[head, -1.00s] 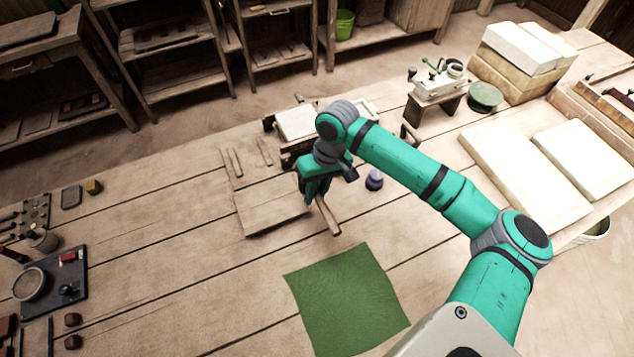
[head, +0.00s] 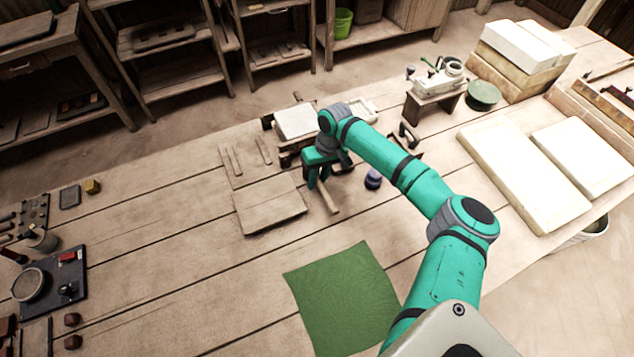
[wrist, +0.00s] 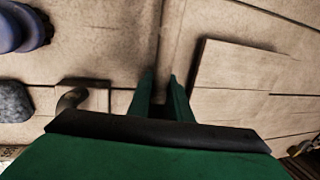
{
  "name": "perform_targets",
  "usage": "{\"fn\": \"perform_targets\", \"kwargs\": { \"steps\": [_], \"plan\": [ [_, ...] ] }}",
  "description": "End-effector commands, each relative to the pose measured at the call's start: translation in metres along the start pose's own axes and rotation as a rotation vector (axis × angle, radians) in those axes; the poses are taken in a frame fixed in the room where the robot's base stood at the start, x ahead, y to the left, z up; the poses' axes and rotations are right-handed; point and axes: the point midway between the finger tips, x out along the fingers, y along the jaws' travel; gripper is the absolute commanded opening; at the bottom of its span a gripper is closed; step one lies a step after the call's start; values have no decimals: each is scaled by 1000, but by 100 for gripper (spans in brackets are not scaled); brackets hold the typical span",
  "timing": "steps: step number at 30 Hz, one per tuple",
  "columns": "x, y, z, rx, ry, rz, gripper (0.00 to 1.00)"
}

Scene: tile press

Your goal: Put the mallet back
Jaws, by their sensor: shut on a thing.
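My gripper (head: 317,178) is shut on the mallet and stands above the table between the wooden board and the purple-topped jar. The mallet (head: 330,199) shows as a pale wooden handle slanting down and right from the fingers in the head view. Its head is hidden or cannot be made out behind my gripper.
The wooden board (head: 270,205) lies left of my gripper. A press with a white slab (head: 296,121) stands behind it. The purple-topped jar (head: 373,178) is close on the right. A green cloth (head: 343,298) lies in front. The planks at left centre are clear.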

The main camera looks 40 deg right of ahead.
Motion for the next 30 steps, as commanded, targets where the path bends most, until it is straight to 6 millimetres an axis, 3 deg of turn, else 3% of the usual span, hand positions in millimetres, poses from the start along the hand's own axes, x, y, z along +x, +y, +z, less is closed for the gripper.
{"fn": "perform_targets", "kwargs": {
  "steps": [3, 14, 15, 17, 30],
  "plan": [
    [12, 2, 0, 0, 0, -1, 0],
    [16, 3, 0, 0, 1, 0, 0],
    [16, 3, 0, 0, 0, 1, 25],
    [16, 3, 0, 0, 0, 1, 37],
    [8, 4, 0, 1, 1, 2, 37]
  ]
}}
